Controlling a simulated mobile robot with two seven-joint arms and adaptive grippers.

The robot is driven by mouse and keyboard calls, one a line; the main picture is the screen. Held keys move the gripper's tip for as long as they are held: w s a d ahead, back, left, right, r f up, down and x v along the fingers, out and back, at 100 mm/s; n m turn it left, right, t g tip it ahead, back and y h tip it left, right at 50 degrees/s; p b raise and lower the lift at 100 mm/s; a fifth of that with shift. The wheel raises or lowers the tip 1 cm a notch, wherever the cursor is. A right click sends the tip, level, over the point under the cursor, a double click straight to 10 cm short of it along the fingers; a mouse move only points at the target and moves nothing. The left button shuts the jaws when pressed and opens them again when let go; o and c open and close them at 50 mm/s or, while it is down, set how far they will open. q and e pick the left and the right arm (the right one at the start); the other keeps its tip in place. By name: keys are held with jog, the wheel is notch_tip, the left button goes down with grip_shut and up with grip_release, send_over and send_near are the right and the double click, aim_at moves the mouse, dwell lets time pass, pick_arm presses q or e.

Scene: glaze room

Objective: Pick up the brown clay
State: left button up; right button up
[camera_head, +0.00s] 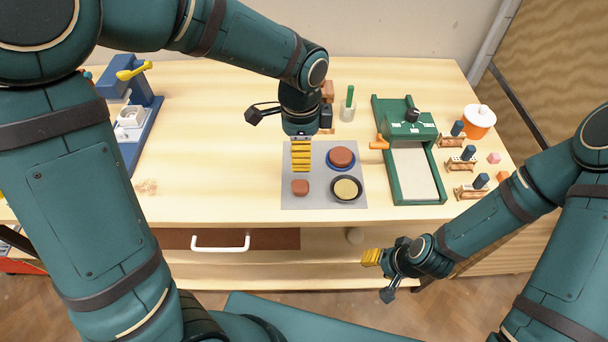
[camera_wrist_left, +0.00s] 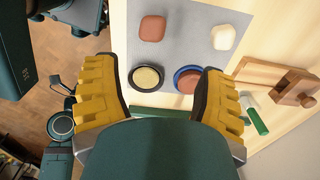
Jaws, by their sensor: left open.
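The brown clay is a small rounded lump (camera_head: 300,187) on the near left part of a grey mat (camera_head: 325,203). It also shows in the left wrist view (camera_wrist_left: 152,28), beyond the fingertips. A larger brown round piece (camera_head: 341,156) lies in a blue dish, and a cream round piece (camera_head: 346,189) in a black dish. A white lump (camera_wrist_left: 223,37) shows in the left wrist view; my left gripper hides it in the head view. My left gripper (camera_head: 301,170) is open and empty above the mat. My right gripper (camera_head: 371,257) is in front of the table; its opening is unclear.
A green slab machine (camera_head: 424,185) stands right of the mat. A blue machine (camera_head: 150,100) is far left. The table left of the mat is mostly clear.

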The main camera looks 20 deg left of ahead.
pick_arm(q)
jog(key=b, duration=0.2)
send_over(300, 191)
jog(key=f, duration=0.8)
jog(key=shift+w, duration=0.3)
jog(key=f, duration=0.3)
jog(key=f+b, duration=0.1)
jog(key=shift+s+a+f, duration=0.1)
jog(key=shift+s+f, duration=0.05)
jog(key=shift+s, duration=0.2)
jog(key=shift+f, duration=0.45)
pick_arm(e)
jog(key=f, duration=0.3)
jog(key=shift+s+f, duration=0.15)
jog(key=shift+s, duration=0.25)
pick_arm(q)
grip_shut()
